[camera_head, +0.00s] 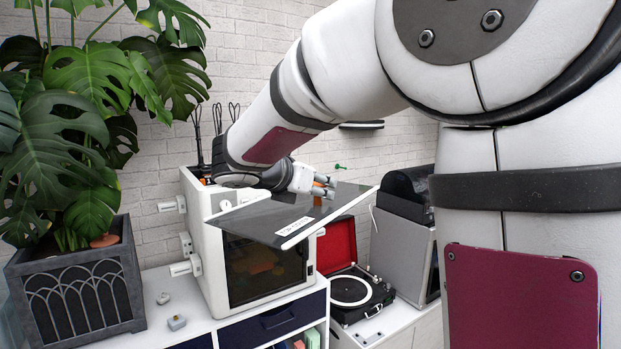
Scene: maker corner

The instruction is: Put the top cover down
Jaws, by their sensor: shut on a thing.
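The top cover (285,217) is a thin, dark, see-through panel with a white label on its front edge. It is held in the air, tilted, in front of and above the white box-shaped machine (213,260) with a dark front window. My gripper (326,187) is shut on the cover near its back edge, with a small orange part between the fingers. The cover hides part of the machine's upper front and right side. The machine's top is partly hidden by my arm.
A potted plant (75,285) stands at the left. An open red-lined record player (352,290) is right of the machine, beside a grey cabinet (405,250). Small parts (176,322) lie on the white cabinet top (150,290). Several tools stand behind the machine.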

